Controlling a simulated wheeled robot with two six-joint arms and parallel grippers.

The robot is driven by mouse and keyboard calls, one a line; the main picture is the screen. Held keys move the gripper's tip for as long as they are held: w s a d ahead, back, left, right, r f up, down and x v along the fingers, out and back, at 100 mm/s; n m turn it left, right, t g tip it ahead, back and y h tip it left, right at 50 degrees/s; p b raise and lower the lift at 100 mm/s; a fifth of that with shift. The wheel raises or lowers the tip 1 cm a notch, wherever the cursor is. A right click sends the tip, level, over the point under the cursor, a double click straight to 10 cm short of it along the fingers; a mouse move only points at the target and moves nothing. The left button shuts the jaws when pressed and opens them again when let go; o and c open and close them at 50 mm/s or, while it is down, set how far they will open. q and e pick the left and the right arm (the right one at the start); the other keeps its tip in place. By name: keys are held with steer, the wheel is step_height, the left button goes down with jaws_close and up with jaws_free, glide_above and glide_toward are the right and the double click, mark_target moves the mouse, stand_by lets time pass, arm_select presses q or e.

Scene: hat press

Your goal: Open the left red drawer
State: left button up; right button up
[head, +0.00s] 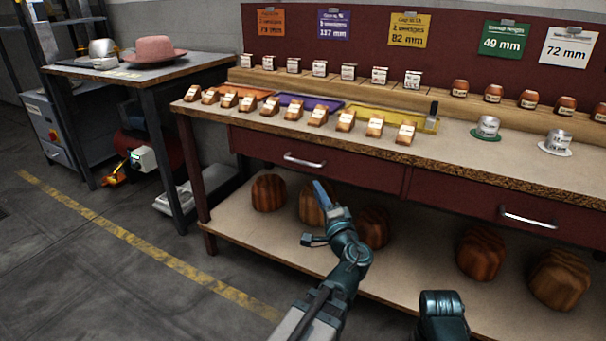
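The left red drawer (352,172) sits under the left part of the workbench top and looks closed, its front level with the bench frame. Its silver bar handle (304,161) is clear to see. My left gripper (321,190) is just below and a little right of that handle in the picture, with its blue fingertips pointing up. It seems apart from the handle and holds nothing that I can see. The finger gap is not clear from this angle. Of my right arm only a dark link shows at the bottom edge; its gripper is out of view.
A second red drawer (475,200) with a bar handle (528,218) is at the right. The lower shelf (243,223) carries several wooden hat blocks (482,253). Small wooden blocks and trays line the worktop (480,148).

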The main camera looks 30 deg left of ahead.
mark_target(303, 162)
arm_select(q)
steer(key=p+x, duration=0.2)
steer(key=x, duration=1.2)
steer(key=shift+d, duration=0.1)
jaws_close()
stand_by(1.2)
